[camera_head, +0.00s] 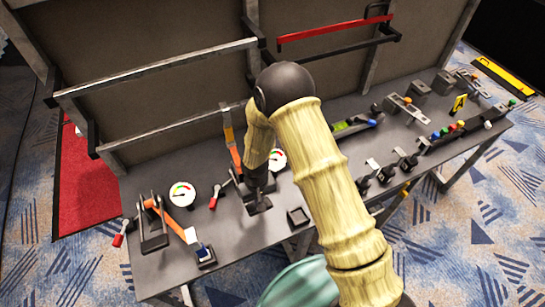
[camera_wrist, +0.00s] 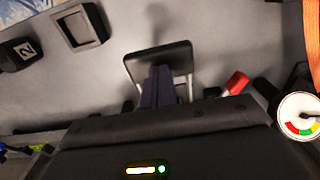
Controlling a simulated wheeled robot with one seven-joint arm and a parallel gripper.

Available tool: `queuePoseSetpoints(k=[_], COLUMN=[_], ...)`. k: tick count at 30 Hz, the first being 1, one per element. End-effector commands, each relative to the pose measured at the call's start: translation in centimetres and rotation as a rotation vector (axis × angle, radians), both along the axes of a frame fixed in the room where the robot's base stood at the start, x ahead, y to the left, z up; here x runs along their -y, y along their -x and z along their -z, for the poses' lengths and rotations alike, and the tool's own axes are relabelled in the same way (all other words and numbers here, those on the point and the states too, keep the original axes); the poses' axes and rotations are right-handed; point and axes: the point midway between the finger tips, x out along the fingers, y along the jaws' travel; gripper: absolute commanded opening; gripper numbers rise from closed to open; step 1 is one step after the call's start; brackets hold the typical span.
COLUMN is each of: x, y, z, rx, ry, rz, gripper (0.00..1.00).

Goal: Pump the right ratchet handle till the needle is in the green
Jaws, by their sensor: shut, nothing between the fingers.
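The right ratchet handle (camera_head: 234,150) is an orange bar standing up and leaning, just left of my arm in the head view. Part of it shows at the upper right edge of the wrist view (camera_wrist: 313,40). My gripper (camera_wrist: 160,88) is shut and empty, pointing down over a dark plate (camera_wrist: 138,54) and apart from the orange bar. In the head view my gripper (camera_head: 258,203) is low over the bench. The right gauge (camera_head: 279,160) is partly hidden by my arm; its coloured dial shows in the wrist view (camera_wrist: 298,113), but I cannot read its needle clearly.
A red-tipped lever (camera_head: 216,197) stands left of my gripper. Farther left are another gauge (camera_head: 181,193) and a lowered orange handle (camera_head: 172,224). An empty square holder (camera_head: 298,217) sits to the right. Several switches and knobs fill the bench's right side. A panel with rails rises behind.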

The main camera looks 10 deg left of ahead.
Motion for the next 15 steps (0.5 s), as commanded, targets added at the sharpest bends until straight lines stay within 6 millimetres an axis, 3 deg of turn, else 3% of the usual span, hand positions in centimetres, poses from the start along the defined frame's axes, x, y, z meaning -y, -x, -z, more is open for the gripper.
queuePoseSetpoints(k=[7, 15], x=[0.0, 0.0], y=[0.0, 0.0], z=[-3.2, -3.5], rx=[0.0, -0.001], ry=[0.0, 0.001], rz=[0.0, 0.0], gripper=[0.0, 0.0])
